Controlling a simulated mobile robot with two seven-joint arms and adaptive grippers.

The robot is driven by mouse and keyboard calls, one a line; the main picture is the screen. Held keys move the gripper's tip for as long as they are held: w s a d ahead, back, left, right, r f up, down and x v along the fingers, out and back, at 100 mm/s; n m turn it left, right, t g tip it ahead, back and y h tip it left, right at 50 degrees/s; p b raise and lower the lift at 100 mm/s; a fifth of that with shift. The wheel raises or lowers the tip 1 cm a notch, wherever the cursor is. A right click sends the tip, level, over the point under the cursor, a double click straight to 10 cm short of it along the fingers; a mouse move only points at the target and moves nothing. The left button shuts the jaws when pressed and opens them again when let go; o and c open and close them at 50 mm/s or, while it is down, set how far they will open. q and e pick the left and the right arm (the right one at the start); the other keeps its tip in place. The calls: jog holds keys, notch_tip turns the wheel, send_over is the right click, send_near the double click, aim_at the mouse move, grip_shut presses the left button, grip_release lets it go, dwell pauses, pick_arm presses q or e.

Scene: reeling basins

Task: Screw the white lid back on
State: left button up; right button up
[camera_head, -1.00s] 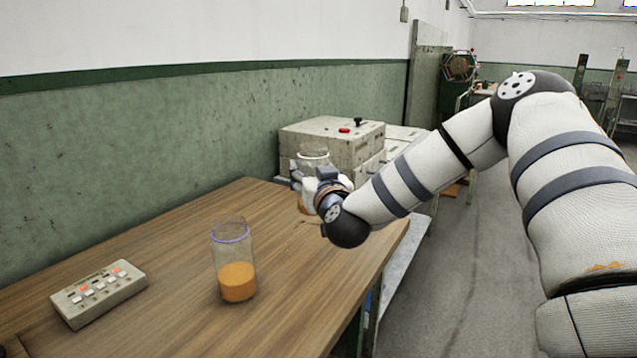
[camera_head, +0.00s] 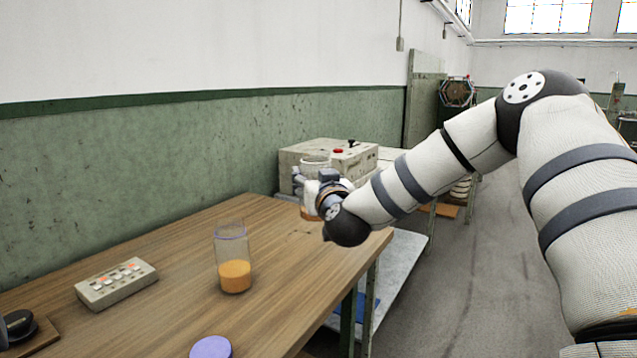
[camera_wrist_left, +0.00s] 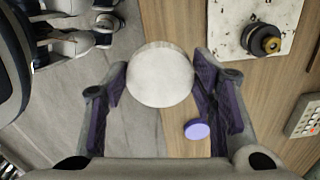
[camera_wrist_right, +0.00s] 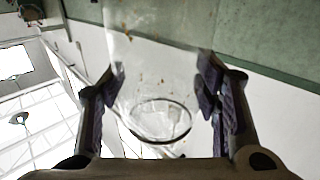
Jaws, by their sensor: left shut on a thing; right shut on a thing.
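The round white lid (camera_wrist_left: 160,78) is between the fingers of my left gripper (camera_wrist_left: 158,88) in the left wrist view, over the table's edge. My left gripper is shut on it and is outside the head view. My right gripper (camera_head: 312,184) is shut around a clear glass jar (camera_wrist_right: 155,85), held above the far end of the table. The jar's pale rim (camera_head: 315,161) shows above the fingers, with some orange low down. The jar's middle is hidden by the gripper in the head view.
Another glass jar (camera_head: 232,260) with a purple rim and orange contents stands on the wooden table (camera_head: 285,275). A purple lid (camera_head: 211,347) lies near the front edge. A button box (camera_head: 116,284) and a black knob (camera_head: 18,322) are left. A grey machine (camera_head: 350,160) stands behind.

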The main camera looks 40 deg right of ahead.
pick_arm(q)
jog(key=shift+s, duration=0.15)
pick_arm(e)
jog(key=shift+s+r, duration=0.1)
jog(key=shift+r, duration=0.05)
jog(key=o, duration=0.6)
jog(key=c, duration=1)
jog(key=shift+c, duration=0.3)
pick_arm(q)
jog(key=shift+a, duration=0.1)
